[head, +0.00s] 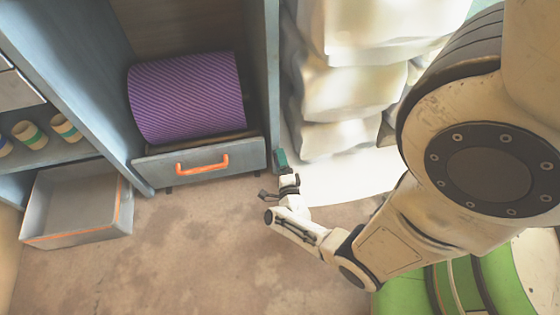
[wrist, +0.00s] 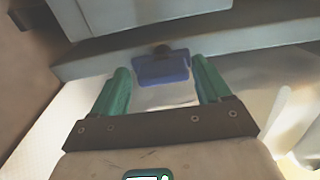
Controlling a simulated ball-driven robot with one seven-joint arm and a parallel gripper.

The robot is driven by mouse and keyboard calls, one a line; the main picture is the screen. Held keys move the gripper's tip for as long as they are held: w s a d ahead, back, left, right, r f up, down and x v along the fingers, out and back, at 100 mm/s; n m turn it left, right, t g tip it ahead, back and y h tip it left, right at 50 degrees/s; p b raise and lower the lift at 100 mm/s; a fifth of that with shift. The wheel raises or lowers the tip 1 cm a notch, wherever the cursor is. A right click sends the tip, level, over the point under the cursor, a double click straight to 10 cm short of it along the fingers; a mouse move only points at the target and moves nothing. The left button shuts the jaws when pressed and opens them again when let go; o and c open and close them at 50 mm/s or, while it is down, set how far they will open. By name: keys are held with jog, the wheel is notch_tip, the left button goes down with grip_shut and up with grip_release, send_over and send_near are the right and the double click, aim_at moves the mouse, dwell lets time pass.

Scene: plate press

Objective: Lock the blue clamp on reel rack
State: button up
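The blue clamp (wrist: 163,68) shows in the wrist view as a small blue block on the edge of a grey panel of the reel rack (wrist: 98,66). My gripper (wrist: 165,82) is open, with one green finger on each side of the clamp. I cannot tell whether the fingers touch it. In the head view my gripper (head: 281,160) is beside the right post of the rack (head: 271,80), near its lower end. The clamp cannot be made out in the head view. A purple reel (head: 187,97) lies in the rack bay.
Below the reel is a grey drawer front (head: 232,157) with an orange handle (head: 202,162). An open grey drawer (head: 75,200) juts out at the left, below shelves with small striped rolls (head: 66,127). Pale bulky sacks (head: 365,85) stand right of the rack. The brown floor in front is clear.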

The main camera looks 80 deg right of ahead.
jog(key=shift+w+r, duration=0.1)
jog(key=shift+r, duration=0.05)
jog(key=shift+a, duration=0.1)
jog(key=shift+a, duration=0.3)
jog(key=p+v, duration=0.2)
jog(key=v, duration=0.8)
jog(key=shift+s+p, duration=0.25)
jog(key=shift+p, duration=0.05)
